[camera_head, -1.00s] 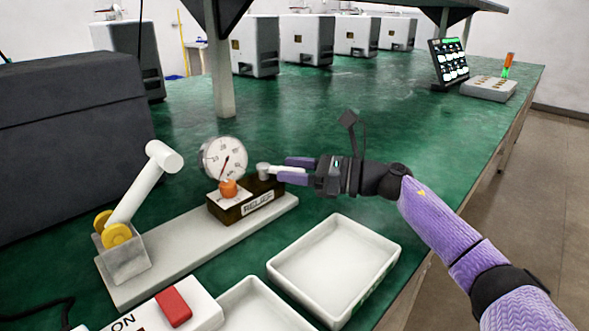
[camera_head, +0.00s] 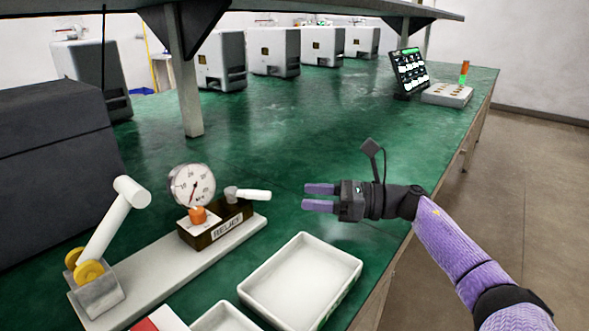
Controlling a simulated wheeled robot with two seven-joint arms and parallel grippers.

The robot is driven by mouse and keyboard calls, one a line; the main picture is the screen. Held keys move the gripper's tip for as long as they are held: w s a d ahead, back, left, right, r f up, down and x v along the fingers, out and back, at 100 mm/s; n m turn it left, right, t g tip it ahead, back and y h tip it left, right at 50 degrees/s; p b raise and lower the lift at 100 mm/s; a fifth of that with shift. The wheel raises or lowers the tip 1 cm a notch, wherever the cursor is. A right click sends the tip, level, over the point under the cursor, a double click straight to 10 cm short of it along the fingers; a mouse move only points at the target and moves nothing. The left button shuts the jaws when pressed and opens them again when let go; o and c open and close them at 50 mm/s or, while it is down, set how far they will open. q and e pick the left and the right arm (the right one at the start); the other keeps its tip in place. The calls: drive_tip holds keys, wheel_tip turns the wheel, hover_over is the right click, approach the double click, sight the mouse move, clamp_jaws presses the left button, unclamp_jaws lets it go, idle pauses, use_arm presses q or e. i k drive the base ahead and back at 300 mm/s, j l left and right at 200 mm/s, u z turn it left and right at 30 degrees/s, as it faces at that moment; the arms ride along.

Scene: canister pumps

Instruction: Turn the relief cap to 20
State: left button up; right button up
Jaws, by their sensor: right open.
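The relief block (camera_head: 214,229) is a dark box with a "RELIEF" label, standing on a pale base plate (camera_head: 165,259). A grey cap with a white handle (camera_head: 250,194) sits on its right end, the handle pointing right. An orange knob (camera_head: 197,215) is on its left part. A round dial gauge (camera_head: 191,185) stands behind, with a red needle; its exact reading is too small to tell. My right gripper (camera_head: 319,197) is open and empty, to the right of the handle and apart from it. My left gripper is not in view.
A white lever (camera_head: 112,218) with yellow discs (camera_head: 88,271) stands on the plate's left end. White trays (camera_head: 301,281) lie in front.

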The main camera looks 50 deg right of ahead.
sight(197, 215)
drive_tip(key=k+l, duration=0.8)
